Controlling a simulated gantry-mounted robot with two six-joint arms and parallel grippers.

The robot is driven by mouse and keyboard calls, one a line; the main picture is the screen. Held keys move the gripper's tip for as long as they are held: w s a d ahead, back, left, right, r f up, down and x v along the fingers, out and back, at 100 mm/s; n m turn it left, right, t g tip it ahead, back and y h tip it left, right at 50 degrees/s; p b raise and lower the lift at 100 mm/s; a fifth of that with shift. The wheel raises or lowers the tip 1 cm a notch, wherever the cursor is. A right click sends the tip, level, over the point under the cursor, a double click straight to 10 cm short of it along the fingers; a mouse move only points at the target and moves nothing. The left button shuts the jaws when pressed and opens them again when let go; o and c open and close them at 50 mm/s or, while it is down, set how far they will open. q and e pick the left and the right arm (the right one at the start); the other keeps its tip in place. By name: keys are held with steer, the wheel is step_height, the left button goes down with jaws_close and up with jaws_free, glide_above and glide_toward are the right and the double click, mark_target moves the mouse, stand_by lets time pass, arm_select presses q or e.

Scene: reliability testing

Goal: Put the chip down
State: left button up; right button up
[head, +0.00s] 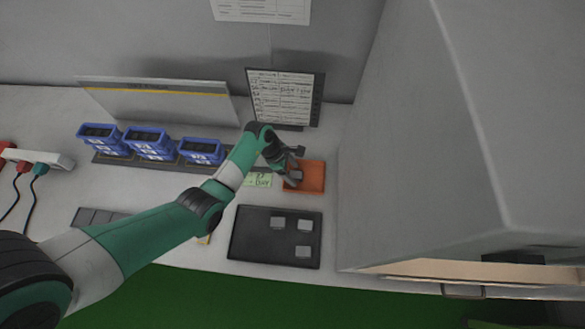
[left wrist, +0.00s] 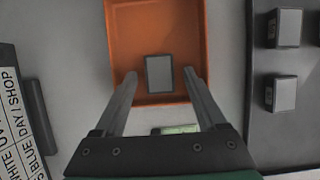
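A grey chip (left wrist: 159,73) lies in the orange tray (left wrist: 150,25), near the tray's edge closest to my gripper. My left gripper (left wrist: 160,76) is open, with one finger on each side of the chip and a visible gap on both sides. In the head view the left gripper (head: 292,170) reaches into the orange tray (head: 315,178) from the left, and the chip (head: 296,175) shows partly between the fingers. My right gripper is in neither view.
A black tray (head: 262,251) with several grey chips stands in front of the orange tray. Blue bins (head: 150,146) stand on a rack at left. A framed sheet (head: 283,98) stands behind. A large grey cabinet (head: 420,150) blocks the right side.

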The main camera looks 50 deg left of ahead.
arm_select(q)
steer(key=shift+r, duration=0.35)
steer(key=p+v, duration=0.5)
steer(key=v, duration=0.6)
steer(key=shift+s+a+r+p, duration=0.15)
steer(key=shift+a+r+p, duration=0.05)
steer(key=shift+r+p, duration=0.1)
